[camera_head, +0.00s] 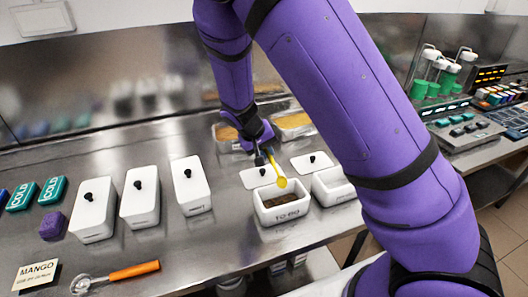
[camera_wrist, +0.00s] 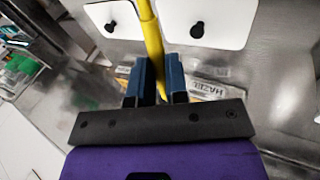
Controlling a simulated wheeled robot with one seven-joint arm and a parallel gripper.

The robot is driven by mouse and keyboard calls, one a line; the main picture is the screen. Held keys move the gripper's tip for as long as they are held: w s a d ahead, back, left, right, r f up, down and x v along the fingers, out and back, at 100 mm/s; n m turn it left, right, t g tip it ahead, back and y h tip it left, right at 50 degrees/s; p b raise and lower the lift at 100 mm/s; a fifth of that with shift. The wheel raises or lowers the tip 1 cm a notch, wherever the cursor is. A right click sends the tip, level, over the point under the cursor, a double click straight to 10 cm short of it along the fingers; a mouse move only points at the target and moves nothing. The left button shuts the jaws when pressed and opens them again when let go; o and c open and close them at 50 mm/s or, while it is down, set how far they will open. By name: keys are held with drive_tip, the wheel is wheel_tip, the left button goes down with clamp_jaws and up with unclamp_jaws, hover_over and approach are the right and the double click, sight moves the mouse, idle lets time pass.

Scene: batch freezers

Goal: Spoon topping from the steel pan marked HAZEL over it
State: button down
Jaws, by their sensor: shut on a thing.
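My gripper (camera_head: 262,156) is shut on the yellow spoon (camera_head: 280,181). The spoon's bowl hangs over the open white tub (camera_head: 258,212) with dark brown contents. I cannot tell whether the bowl carries anything. In the wrist view, the jaws (camera_wrist: 154,88) close around the yellow handle (camera_wrist: 149,32). A HAZEL label (camera_wrist: 207,91) shows just right of the jaws, partly covered. Two steel pans with tan topping stand behind my gripper, a left one (camera_head: 228,133) partly hidden by my arm and a right one (camera_head: 293,121). Their marks are unreadable in the head view.
Several white lidded tubs (camera_head: 140,197) stand left of the open tub. Another white tub (camera_head: 334,187) stands right of it. White lids (camera_head: 312,162) lie behind. An orange-handled scoop (camera_head: 134,270) and a MANGO card (camera_head: 36,274) lie at front left. Bare steel shows at the front.

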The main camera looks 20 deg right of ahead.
drive_tip(key=shift+d+r+y, duration=0.1)
drive_tip(key=shift+d+y, duration=0.25)
drive_tip(key=shift+y, duration=0.75)
drive_tip(key=shift+d+r+y, duration=0.1)
drive_tip(key=shift+d+y, duration=0.25)
drive_tip(key=shift+y, duration=0.75)
drive_tip(key=shift+d+y, duration=0.1)
drive_tip(key=shift+y, duration=0.2)
drive_tip(key=shift+r, duration=1.25)
